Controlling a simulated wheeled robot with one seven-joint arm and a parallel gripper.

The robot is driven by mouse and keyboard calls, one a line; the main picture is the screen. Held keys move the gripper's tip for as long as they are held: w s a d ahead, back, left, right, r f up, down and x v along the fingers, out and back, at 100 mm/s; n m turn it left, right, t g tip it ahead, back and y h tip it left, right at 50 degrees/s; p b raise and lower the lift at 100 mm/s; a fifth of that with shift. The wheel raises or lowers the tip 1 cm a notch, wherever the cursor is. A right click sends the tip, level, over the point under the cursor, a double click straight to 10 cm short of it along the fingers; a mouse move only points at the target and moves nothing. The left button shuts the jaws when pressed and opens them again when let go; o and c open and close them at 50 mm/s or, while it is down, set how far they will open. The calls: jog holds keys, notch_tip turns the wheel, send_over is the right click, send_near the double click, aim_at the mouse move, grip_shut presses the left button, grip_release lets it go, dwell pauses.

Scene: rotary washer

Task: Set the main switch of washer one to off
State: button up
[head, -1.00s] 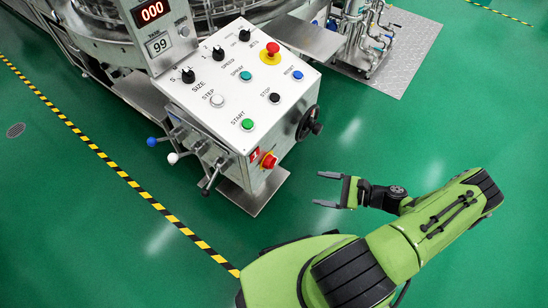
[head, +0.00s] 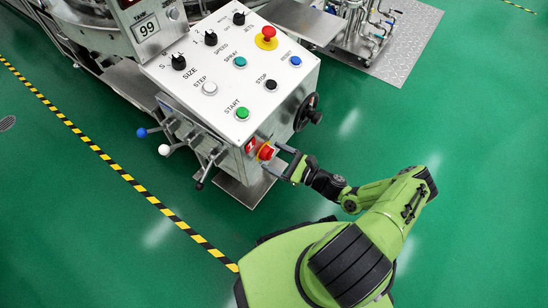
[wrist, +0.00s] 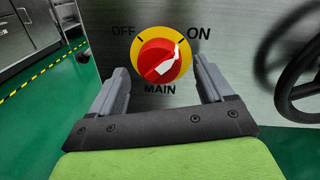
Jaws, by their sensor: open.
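The main switch (head: 266,152) is a red rotary knob on a yellow round plate, on the front side of the washer's control box, low near its corner. In the wrist view the knob (wrist: 163,60) shows close up, with OFF printed at upper left, ON at upper right and MAIN below. Its white marker points to the upper right, toward ON. My gripper (head: 276,160) is open in front of the switch. In the wrist view its two fingers (wrist: 160,70) stand to the left and right of the knob, with gaps. Whether the fingertips reach past the knob's face is unclear.
A black handwheel (head: 306,113) sticks out to the right of the switch. Levers with blue (head: 142,132) and white (head: 164,150) balls stand out at the left. The control panel (head: 215,105) above carries several buttons and a red emergency knob (head: 267,35). The green floor in front is clear.

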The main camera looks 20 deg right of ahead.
jog(key=shift+w+a, duration=0.3)
jog(key=c, duration=1)
jog(key=shift+c, duration=0.2)
